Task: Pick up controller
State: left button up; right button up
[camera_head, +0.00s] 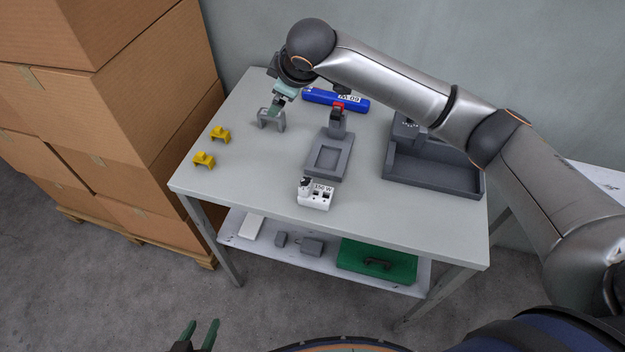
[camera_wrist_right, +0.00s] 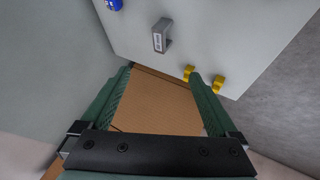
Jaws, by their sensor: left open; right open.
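No part is plainly marked as the controller. A white block (camera_head: 316,193) labelled 150 W, with dark sockets, stands at the table's front edge. A long blue block (camera_head: 336,100) with an upside-down label lies at the back; its end shows in the right wrist view (camera_wrist_right: 115,4). My right gripper (camera_head: 277,103) is open over the back left of the table, close to a grey bracket (camera_head: 271,121). In the right wrist view the grey bracket (camera_wrist_right: 160,36) lies beyond the open, empty fingers (camera_wrist_right: 162,72). My left gripper (camera_head: 200,335) is open and empty, low in front of the table.
Two yellow brackets (camera_head: 204,160) lie at the left. A dark grey fixture (camera_head: 326,155) with a red-topped clamp (camera_head: 338,112) is mid-table. A dark tray (camera_head: 435,172) is at the right. The lower shelf (camera_head: 335,265) holds a green mat (camera_head: 376,262). Cardboard boxes (camera_head: 95,120) stand left.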

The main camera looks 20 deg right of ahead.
aim_at(310, 184)
jog(key=s+d+f+g+h+b, duration=0.1)
jog(key=s+f+g, duration=0.1)
jog(key=s+g, duration=0.3)
jog(key=s+d+f+g, duration=0.1)
jog(key=s+f+g, duration=0.2)
jog(key=s, duration=0.5)
notch_tip(310, 184, down, 6)
jog(key=shift+b, duration=0.5)
jog(key=shift+w+a+f+b, duration=0.1)
jog(key=shift+f+b, duration=0.1)
jog(key=shift+f, duration=1.25)
jog(key=shift+a+f+b, duration=0.1)
jog(key=shift+f+b, duration=0.05)
jog(key=shift+f, duration=1.3)
jog(key=shift+c, duration=0.4)
grip_shut()
jog(key=shift+r, duration=0.15)
